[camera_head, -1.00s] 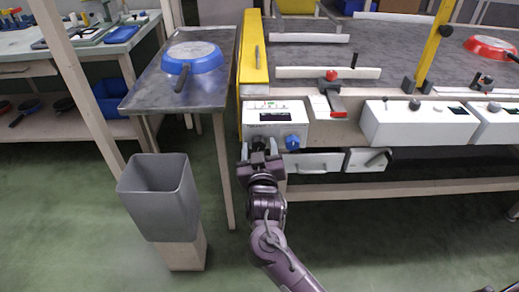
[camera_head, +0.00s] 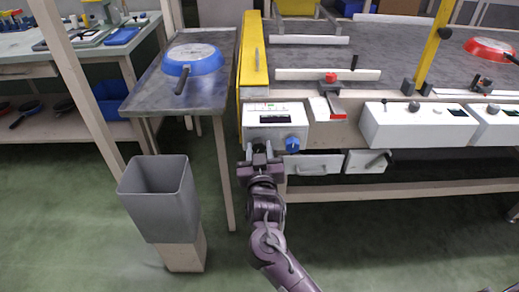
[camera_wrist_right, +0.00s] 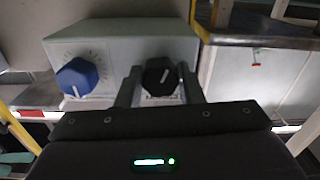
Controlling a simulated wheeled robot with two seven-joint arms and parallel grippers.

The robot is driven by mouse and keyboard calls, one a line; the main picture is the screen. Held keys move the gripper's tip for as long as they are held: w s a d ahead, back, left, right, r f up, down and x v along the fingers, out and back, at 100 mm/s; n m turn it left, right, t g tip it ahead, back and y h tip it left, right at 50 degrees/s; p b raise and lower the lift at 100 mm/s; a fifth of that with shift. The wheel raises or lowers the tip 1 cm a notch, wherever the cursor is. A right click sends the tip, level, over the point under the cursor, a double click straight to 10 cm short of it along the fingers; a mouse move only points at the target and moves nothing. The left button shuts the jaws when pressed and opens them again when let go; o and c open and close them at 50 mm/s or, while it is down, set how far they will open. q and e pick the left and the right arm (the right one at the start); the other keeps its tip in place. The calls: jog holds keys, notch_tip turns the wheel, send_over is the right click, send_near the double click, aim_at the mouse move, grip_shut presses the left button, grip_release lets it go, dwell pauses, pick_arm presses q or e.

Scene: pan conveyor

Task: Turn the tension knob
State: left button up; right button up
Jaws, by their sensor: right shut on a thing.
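A white control box (camera_head: 275,113) sits on the front edge of the conveyor table, with a small dark display. It has a blue knob (camera_head: 292,143) and a black knob, which shows in the right wrist view (camera_wrist_right: 160,77). My right gripper (camera_head: 259,149) is at the front of the box, left of the blue knob in the head view. Its fingers (camera_wrist_right: 160,88) are shut on the black knob, one at each side. A white mark on the black knob's face is tilted. My left gripper is not in view.
A grey bin (camera_head: 158,200) stands left of my right arm. A metal side table (camera_head: 150,98) behind it holds a blue pan (camera_head: 193,60). Right of the control box are a red-topped clamp (camera_head: 331,88), drawers (camera_head: 313,164) and a larger white box (camera_head: 420,124).

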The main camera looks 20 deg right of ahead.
jog(key=shift+m, duration=0.7)
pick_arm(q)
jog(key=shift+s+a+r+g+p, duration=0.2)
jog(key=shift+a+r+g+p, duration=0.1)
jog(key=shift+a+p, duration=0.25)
pick_arm(e)
jog(key=shift+m, duration=1.5)
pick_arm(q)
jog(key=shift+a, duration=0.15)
pick_arm(e)
jog(key=o, duration=1)
